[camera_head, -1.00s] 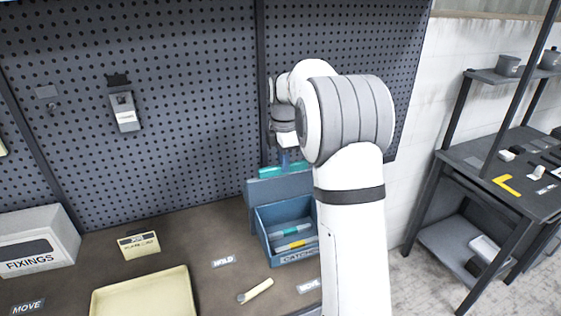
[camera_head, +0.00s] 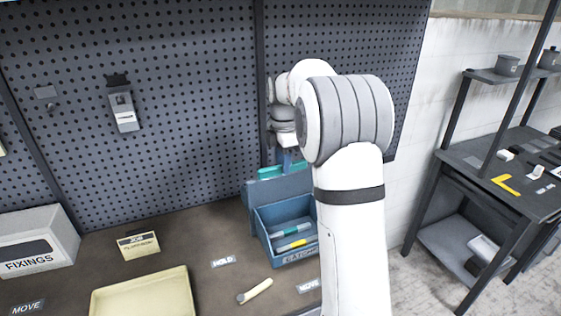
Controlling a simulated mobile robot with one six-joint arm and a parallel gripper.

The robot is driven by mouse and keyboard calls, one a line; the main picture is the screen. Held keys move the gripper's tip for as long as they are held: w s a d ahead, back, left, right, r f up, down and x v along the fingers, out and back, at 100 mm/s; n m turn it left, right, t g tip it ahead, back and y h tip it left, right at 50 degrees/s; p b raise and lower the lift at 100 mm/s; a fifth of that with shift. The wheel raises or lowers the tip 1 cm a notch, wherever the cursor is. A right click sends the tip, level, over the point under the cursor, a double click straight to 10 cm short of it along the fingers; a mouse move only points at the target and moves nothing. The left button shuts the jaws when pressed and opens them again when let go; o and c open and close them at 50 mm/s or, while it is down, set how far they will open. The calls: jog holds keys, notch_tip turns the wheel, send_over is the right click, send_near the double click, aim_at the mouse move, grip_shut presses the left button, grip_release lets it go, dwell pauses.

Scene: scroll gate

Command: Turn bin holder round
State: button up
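A blue bin (camera_head: 285,228) stands on the workbench at the centre right, with its label on the front side. A teal pen-like piece and a yellow-tipped one lie inside it. A blue upright panel (camera_head: 272,190) and a teal edge (camera_head: 270,172) rise behind the bin. I cannot tell which of these is the bin holder. My gripper (camera_head: 287,160) points down at the teal edge, behind my white arm. Its fingers are mostly hidden, so I cannot tell whether they are open or touching anything.
A cream tray (camera_head: 145,297) and a cream cylinder (camera_head: 255,291) lie on the bench (camera_head: 210,218). A FIXINGS box (camera_head: 35,243) stands at left, a small JOB card (camera_head: 138,245) beside it. The pegboard (camera_head: 190,90) rises close behind. A dark side table (camera_head: 500,190) stands right.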

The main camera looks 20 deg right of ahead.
jog(key=shift+o, duration=0.5)
jog(key=shift+r, duration=0.1)
notch_tip(320, 180, up, 7)
jog(key=shift+r+b, duration=0.2)
jog(key=shift+b, duration=0.35)
jog(key=shift+r, duration=0.1)
jog(key=shift+s+a+r, duration=0.1)
jog(key=shift+s+a, duration=0.05)
jog(key=shift+s, duration=0.1)
jog(key=s+a+m+t+b, duration=0.15)
jog(key=s+a+m, duration=0.25)
jog(key=s+m, duration=0.9)
jog(key=s+a+f+m+t, duration=0.1)
jog(key=s+f+m, duration=0.2)
jog(key=s, duration=0.6)
jog(key=s+a+f+m+t, duration=0.1)
jog(key=s+f+m, duration=0.2)
jog(key=s+f, duration=0.4)
jog(key=s, duration=0.3)
jog(key=shift+a+b, duration=0.25)
jog(key=shift+b, duration=0.05)
